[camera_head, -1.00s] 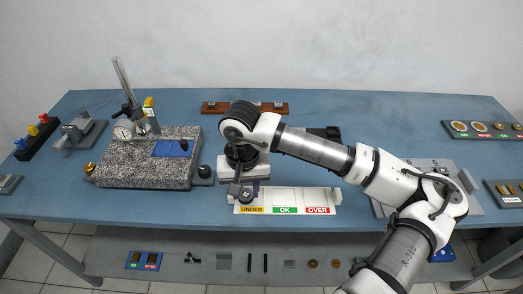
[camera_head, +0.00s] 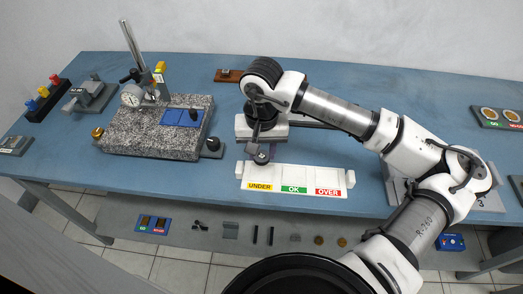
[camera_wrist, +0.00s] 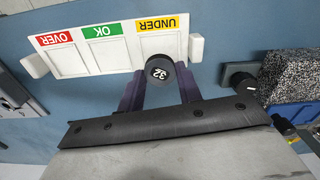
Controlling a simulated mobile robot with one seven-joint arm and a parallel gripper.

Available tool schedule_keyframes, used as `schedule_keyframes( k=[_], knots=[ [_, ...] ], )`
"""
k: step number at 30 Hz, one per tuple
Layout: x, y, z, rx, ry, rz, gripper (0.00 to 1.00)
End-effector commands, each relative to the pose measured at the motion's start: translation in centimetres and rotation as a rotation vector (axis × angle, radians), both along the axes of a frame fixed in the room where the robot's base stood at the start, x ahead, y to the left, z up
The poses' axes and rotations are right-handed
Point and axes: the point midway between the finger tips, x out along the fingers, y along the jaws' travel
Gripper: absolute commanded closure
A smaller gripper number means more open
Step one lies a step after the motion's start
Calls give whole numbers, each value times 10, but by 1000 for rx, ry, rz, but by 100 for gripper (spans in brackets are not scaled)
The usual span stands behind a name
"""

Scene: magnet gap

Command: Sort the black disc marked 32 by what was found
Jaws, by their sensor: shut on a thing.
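The black disc marked 32 (camera_wrist: 159,71) is between the purple fingertips of my gripper (camera_wrist: 159,80), which is shut on it, its white number facing the wrist camera. In the head view my gripper (camera_head: 261,154) is at the back left of the white sorting tray (camera_head: 310,181). The tray has three bays labelled yellow UNDER (camera_head: 260,187), green OK (camera_head: 294,190) and red OVER (camera_head: 328,192). In the wrist view the disc overlaps the UNDER bay's end away from its label. Its height above the tray is hard to tell.
A granite plate (camera_head: 150,140) with a dial gauge (camera_head: 132,95) and a blue mat (camera_head: 182,117) stands left of the tray. A grey plate (camera_head: 488,200) lies to the right, partly behind my arm. The tray's bays look empty.

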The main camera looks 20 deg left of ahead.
Motion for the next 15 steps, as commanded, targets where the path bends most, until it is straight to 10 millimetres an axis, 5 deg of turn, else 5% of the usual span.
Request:
schedule_keyframes(
  k=[15],
  knots=[
    [0,0,-33,1,0,1,89]
  ],
)
